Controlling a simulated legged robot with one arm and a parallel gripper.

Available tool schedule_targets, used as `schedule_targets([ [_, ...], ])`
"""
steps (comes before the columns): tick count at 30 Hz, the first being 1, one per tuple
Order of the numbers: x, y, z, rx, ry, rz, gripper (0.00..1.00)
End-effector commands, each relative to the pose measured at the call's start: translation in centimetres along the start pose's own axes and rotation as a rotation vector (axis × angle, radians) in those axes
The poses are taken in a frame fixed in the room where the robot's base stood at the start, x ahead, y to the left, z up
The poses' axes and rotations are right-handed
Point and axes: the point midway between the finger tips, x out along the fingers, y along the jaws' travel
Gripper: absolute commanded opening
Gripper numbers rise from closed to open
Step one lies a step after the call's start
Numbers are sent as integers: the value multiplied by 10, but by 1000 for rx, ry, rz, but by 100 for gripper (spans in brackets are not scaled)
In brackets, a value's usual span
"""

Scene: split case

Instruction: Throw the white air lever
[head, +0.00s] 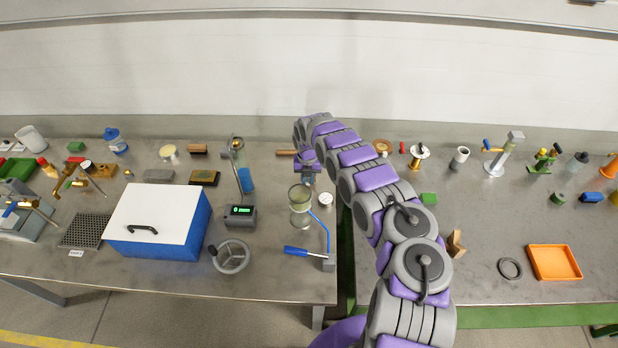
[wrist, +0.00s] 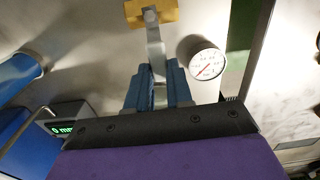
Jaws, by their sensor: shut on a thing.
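A pale grey-white lever bar (wrist: 155,48) runs up the wrist view from my gripper to a yellow block (wrist: 150,13) at the top edge, with a round pivot on it. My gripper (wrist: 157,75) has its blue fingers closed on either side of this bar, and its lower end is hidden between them. In the head view my gripper (head: 309,168) is low over the near bench, and the lever is mostly hidden by my arm. A round white gauge with a red needle (wrist: 205,59) is just right of the fingers.
A glass vessel (head: 300,198) and a blue-handled lever (head: 299,252) stand in front of my gripper. A green digital display (head: 240,211), a handwheel (head: 231,256) and a blue case with white lid (head: 157,222) are left. The right bench (head: 460,260) holds an orange tray (head: 554,262).

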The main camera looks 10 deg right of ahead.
Motion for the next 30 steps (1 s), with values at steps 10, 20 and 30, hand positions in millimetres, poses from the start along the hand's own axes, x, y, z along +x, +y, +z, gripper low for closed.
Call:
schedule_targets([
  [10, 2, -3, -1, -3, 6, 3, 28],
  [20, 1, -3, 1, -1, 3, 4, 47],
  [30, -22, -4, 2, 0, -1, 3, 47],
])
